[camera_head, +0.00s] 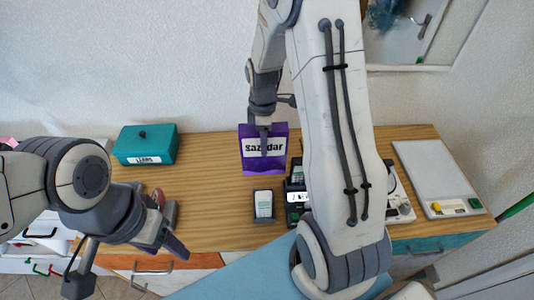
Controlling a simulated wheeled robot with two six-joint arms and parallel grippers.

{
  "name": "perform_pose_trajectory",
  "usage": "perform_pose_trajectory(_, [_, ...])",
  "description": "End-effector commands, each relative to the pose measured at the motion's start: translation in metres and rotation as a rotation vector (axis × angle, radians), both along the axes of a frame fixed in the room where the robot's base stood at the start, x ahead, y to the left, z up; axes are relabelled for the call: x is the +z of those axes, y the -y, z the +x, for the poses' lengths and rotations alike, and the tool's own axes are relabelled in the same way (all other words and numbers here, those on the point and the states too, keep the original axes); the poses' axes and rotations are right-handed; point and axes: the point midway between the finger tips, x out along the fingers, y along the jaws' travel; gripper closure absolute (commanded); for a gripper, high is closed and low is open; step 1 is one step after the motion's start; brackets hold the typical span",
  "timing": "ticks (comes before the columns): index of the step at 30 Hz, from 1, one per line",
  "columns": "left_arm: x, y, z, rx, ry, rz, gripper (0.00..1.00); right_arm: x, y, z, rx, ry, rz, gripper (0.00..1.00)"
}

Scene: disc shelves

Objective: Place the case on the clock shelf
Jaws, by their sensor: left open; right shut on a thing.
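I cannot tell for certain that this package is the case. No shelf marked with a clock can be made out; my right arm hides part of the table. My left gripper (126,262) is open and empty, near the table's front left edge.
A teal box (146,146) stands at the back left. A small dark holder with a white card (263,205) stands in front of the package, with a dark device (297,196) beside it. A white tray (432,170) lies at the right. The wooden tabletop (208,175) is clear left of the package.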

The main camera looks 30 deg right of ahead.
Motion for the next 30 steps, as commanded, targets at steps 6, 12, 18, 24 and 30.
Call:
perform_pose_trajectory(6, [0.007,0.0,0.0,0.0,0.0,0.0,0.4,-0.025,-0.001,-0.001,0.001,-0.003,0.0,1.0])
perform_pose_trajectory(12, [0.011,0.0,0.0,0.001,0.0,0.0,0.4,-0.046,-0.001,0.001,0.001,0.001,0.0,1.0])
perform_pose_trajectory(18, [0.01,0.0,0.0,0.001,0.0,0.0,0.4,-0.047,-0.001,0.001,0.002,0.003,0.0,1.0])
perform_pose_trajectory(24, [0.008,0.0,0.0,0.0,0.0,0.0,0.4,-0.05,-0.002,0.001,0.002,0.002,-0.001,0.36])
perform_pose_trajectory(30, [0.008,0.0,0.0,0.0,0.0,0.0,0.4,-0.05,-0.002,0.001,0.002,0.002,0.0,0.18])
